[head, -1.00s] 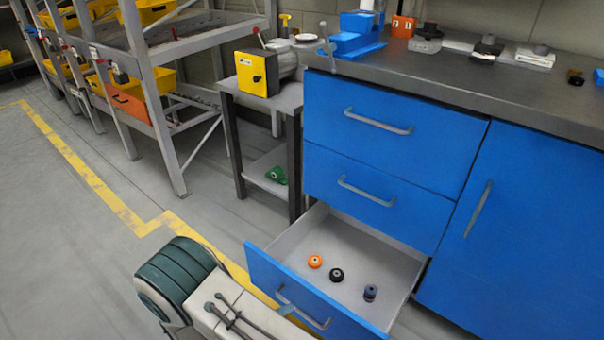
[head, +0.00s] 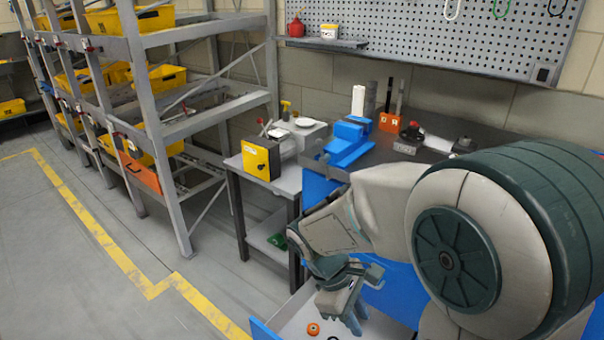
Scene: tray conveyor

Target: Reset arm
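My arm (head: 380,205) is raised and bent across the right half of the head view. My gripper (head: 342,308) hangs at its end, pointing down over the pulled-out bottom drawer (head: 293,312). Whether its fingers are apart or together is not clear, and I see nothing held in it. An orange ring-like part (head: 313,329) lies in the drawer just left of the gripper. A dark part shows only at the bottom picture edge.
My arm hides much of the blue cabinet and worktop. A blue vise (head: 346,145) stands on the worktop. A small table with a yellow-fronted machine (head: 261,158) is left of the drawer. A grey rack (head: 165,130) with yellow bins stands further left. Floor at left is clear.

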